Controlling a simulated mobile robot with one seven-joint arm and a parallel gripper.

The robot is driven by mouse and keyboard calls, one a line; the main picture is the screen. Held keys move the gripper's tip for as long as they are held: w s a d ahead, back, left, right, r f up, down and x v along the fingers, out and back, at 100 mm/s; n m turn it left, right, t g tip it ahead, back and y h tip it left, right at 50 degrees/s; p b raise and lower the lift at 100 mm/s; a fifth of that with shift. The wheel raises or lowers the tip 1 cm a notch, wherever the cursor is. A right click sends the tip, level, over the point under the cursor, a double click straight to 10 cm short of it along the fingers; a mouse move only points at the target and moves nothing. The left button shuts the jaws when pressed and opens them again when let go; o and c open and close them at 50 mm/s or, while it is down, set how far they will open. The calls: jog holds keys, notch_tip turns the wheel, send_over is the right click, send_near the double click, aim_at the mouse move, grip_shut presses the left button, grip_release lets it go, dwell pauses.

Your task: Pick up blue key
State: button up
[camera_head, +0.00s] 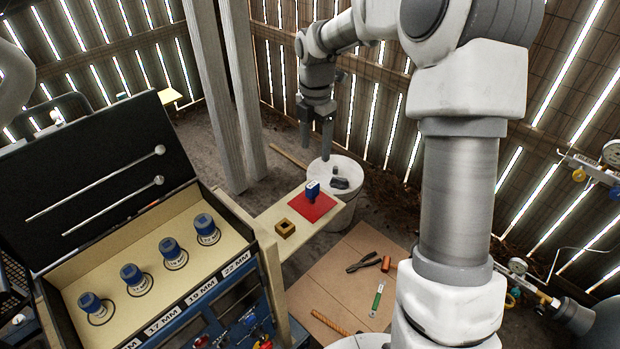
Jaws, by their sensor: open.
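A small blue block-like piece (312,190) with a light marking stands upright on a red square (322,208) on the beige shelf; it is the likeliest blue key, but its shape is too small to be sure. My gripper (316,150) points down, open and empty, above and slightly beyond the blue piece, with clear space between them. Several blue-topped cylinders, among them one at the right end (205,226), stand in labelled round spots in the open case.
A brown block with a square hole (285,228) sits on the shelf (272,215) near the red square. A white bucket (345,172) with dark items on top stands behind. Pliers (361,262) and a green-handled tool (377,298) lie on the board below.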

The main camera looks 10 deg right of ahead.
aim_at(314, 184)
jog(key=f, duration=1.1)
jog(key=shift+w+f, duration=0.3)
jog(key=shift+f, duration=0.1)
jog(key=shift+a+f, duration=0.15)
jog(key=shift+f, duration=1.35)
jog(key=shift+a+f, duration=0.1)
jog(key=shift+f, duration=1.35)
jog(key=shift+c, duration=0.3)
grip_shut()
